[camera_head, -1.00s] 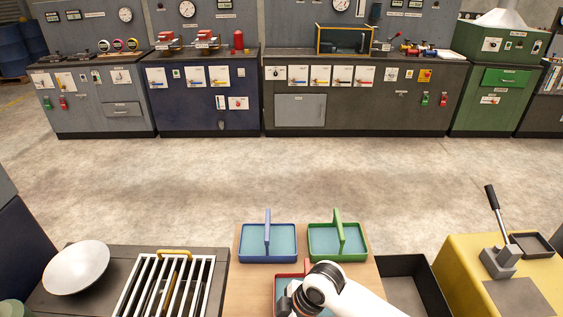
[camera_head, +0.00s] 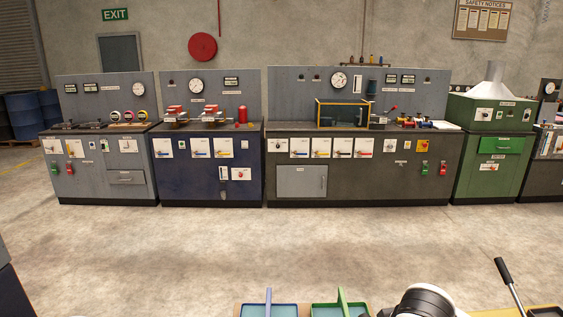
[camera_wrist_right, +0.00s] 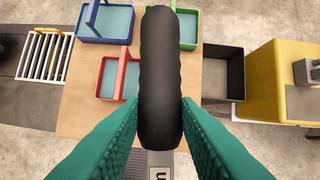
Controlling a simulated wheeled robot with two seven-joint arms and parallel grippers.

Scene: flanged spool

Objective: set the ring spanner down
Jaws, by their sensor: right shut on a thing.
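The ring spanner (camera_wrist_right: 161,75) shows in the right wrist view as a thick, rounded black piece standing lengthwise in the picture, with a grey lettered part (camera_wrist_right: 160,165) below it. Its ring end cannot be made out. My right gripper (camera_wrist_right: 160,112) has its green fingers shut on the black piece from both sides. The spanner is held above a wooden surface with a blue tray (camera_wrist_right: 104,22), a red tray (camera_wrist_right: 107,77) and a green tray (camera_wrist_right: 188,30); it hides part of the red and green ones. My left gripper is in neither view.
A dark open bin (camera_wrist_right: 222,75) and a yellow block (camera_wrist_right: 258,95) with a lever (camera_head: 508,278) lie to the right. A white rack (camera_wrist_right: 42,57) stands left. Open floor (camera_head: 260,245) separates these from the far row of cabinets (camera_head: 365,168).

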